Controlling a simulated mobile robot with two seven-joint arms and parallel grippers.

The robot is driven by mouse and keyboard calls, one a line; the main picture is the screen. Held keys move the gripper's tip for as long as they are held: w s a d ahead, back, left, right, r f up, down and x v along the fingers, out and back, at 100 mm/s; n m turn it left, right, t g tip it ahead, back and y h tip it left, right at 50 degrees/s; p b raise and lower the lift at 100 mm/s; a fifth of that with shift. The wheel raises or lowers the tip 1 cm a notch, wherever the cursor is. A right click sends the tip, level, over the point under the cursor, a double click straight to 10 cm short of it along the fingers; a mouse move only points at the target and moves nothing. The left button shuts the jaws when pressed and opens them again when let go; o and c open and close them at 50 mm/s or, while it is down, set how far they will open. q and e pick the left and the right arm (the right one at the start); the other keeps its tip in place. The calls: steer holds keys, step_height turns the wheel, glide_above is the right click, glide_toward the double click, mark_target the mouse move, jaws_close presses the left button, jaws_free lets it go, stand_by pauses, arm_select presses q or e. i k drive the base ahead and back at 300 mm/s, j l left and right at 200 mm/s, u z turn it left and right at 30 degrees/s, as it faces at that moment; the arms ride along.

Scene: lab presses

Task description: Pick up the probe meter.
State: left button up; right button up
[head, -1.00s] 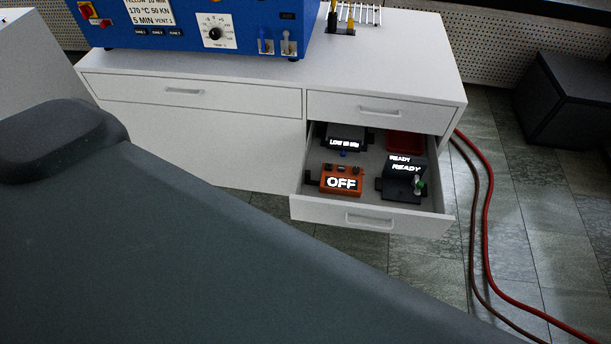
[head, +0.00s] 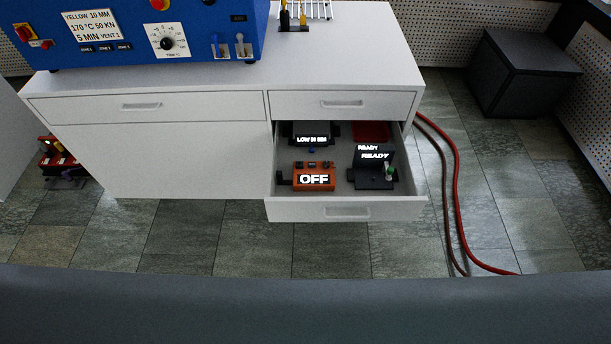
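The right drawer (head: 346,209) of the white cabinet stands open. In it lie an orange device reading "OFF" (head: 314,178) at the front left, a black device reading "READY" (head: 374,172) at the front right, a dark device reading "LOW IN MIN" (head: 311,134) at the back left and a red item (head: 370,131) at the back right. I cannot tell for sure which one is the probe meter. Neither of my grippers is in view.
A blue press (head: 150,38) stands on the white cabinet (head: 330,70), with a small rack (head: 297,17) beside it. Red hoses (head: 455,190) run over the floor right of the drawer. A dark box (head: 522,72) stands at the far right. Tiled floor in front is clear.

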mark_target(320, 178)
steer(key=i+j+z, duration=0.15)
steer(key=j+z, duration=0.55)
steer(key=z, duration=0.2)
steer(key=j+z, duration=0.25)
steer(key=j, duration=0.7)
steer(key=j+z, duration=0.1)
steer(key=j, duration=1.4)
